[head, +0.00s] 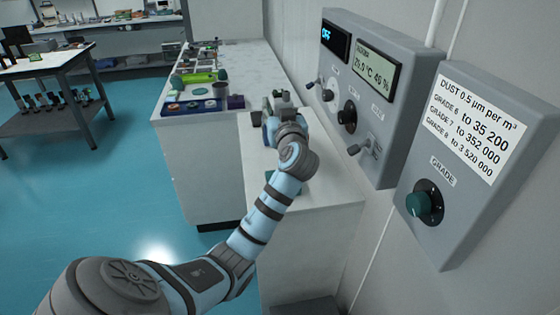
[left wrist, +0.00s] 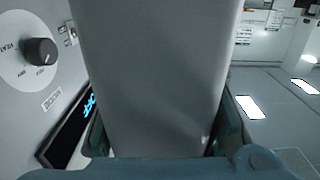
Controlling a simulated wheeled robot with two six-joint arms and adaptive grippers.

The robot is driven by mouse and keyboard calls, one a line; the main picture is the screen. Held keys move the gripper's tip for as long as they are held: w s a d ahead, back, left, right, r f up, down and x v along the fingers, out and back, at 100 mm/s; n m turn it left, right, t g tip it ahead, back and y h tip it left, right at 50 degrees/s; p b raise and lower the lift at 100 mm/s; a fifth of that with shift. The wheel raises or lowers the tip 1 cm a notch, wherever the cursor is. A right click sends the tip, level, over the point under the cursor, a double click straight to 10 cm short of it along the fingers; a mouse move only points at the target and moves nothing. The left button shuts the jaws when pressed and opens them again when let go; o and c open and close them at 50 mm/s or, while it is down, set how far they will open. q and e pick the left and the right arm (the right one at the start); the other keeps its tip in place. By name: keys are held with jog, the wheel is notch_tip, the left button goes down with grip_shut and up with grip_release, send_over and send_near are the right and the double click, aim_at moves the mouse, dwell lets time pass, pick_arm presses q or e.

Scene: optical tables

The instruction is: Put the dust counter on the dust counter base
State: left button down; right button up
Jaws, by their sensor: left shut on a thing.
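My left gripper (head: 276,104) is over the near part of the white counter, seen from behind along my arm. It is shut on a grey, smooth-sided body, which I take to be the dust counter (left wrist: 160,75). This body fills the middle of the left wrist view, between the two fingers. In the head view my wrist hides most of it. A flat teal piece (head: 291,183) lies on the counter, partly behind my forearm; I cannot tell whether it is the dust counter base. My right gripper is not in view.
The white counter (head: 325,188) runs along the wall. A grey panel with displays (head: 385,130) and a dust grade panel (head: 470,165) stand out from the wall on the right.

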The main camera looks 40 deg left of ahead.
pick_arm(q)
notch_tip(320, 180, down, 13)
jog(key=shift+b, duration=1.15)
jog(key=shift+f, duration=0.1)
jog(key=c, duration=1)
grip_release()
jog(key=shift+o, duration=0.2)
